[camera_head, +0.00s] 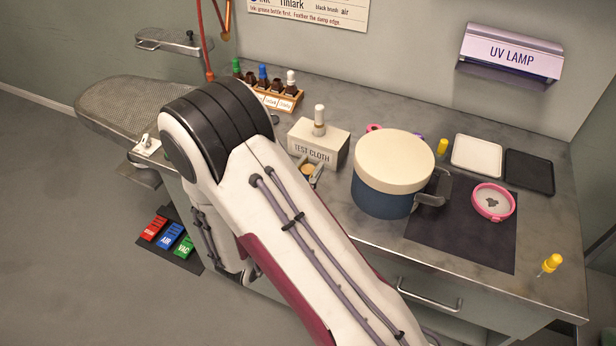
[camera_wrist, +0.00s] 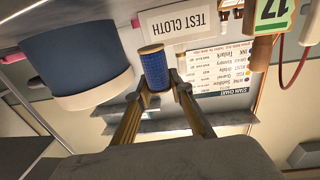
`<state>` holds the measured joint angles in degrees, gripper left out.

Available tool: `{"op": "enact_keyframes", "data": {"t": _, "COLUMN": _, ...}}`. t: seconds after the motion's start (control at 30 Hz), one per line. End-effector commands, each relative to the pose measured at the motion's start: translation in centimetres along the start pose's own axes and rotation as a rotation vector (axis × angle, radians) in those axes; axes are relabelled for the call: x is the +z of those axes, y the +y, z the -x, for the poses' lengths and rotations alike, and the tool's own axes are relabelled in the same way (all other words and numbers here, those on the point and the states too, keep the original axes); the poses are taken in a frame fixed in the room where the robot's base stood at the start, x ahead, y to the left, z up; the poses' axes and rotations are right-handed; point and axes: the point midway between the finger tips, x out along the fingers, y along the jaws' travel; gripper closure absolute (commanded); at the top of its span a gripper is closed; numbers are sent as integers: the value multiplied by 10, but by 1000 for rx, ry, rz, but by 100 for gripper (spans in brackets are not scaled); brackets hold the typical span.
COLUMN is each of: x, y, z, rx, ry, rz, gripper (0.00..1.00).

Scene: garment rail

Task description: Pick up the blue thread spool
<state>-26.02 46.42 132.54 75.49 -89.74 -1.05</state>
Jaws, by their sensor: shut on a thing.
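The blue thread spool (camera_wrist: 155,72), with tan ends, is between the two fingertips of my gripper (camera_wrist: 157,87) in the wrist view. My gripper is shut on it. In the head view, the spool's tan end (camera_head: 309,169) shows between the fingertips, just in front of the TEST CLOTH box (camera_head: 318,146). The blue side of the spool is hidden there, and most of the gripper is behind my arm. I cannot tell whether the spool touches the bench.
A blue pot with a cream lid (camera_head: 392,165) stands close on the right. A rack of bottles (camera_head: 276,98) is behind left. A dark mat (camera_head: 455,235) with a pink hoop (camera_head: 492,202) lies right, and white (camera_head: 477,156) and black (camera_head: 529,172) trays sit behind.

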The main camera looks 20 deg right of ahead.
Motion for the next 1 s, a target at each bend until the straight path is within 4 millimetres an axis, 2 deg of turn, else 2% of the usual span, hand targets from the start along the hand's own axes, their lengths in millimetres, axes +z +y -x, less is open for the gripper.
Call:
{"op": "enact_keyframes", "data": {"t": 0.2, "x": -25, "y": 0, "z": 0, "rx": 0, "ry": 1, "rz": -4, "gripper": 94}}
{"op": "enact_keyframes", "data": {"t": 0.4, "x": -41, "y": 0, "z": 0, "rx": 0, "ry": 1, "rz": -2, "gripper": 94}}
{"op": "enact_keyframes", "data": {"t": 0.6, "x": -49, "y": 0, "z": 0, "rx": 0, "ry": 0, "rz": -1, "gripper": 94}}
{"op": "enact_keyframes", "data": {"t": 1.0, "x": -50, "y": 0, "z": 0, "rx": 0, "ry": 0, "rz": 0, "gripper": 94}}
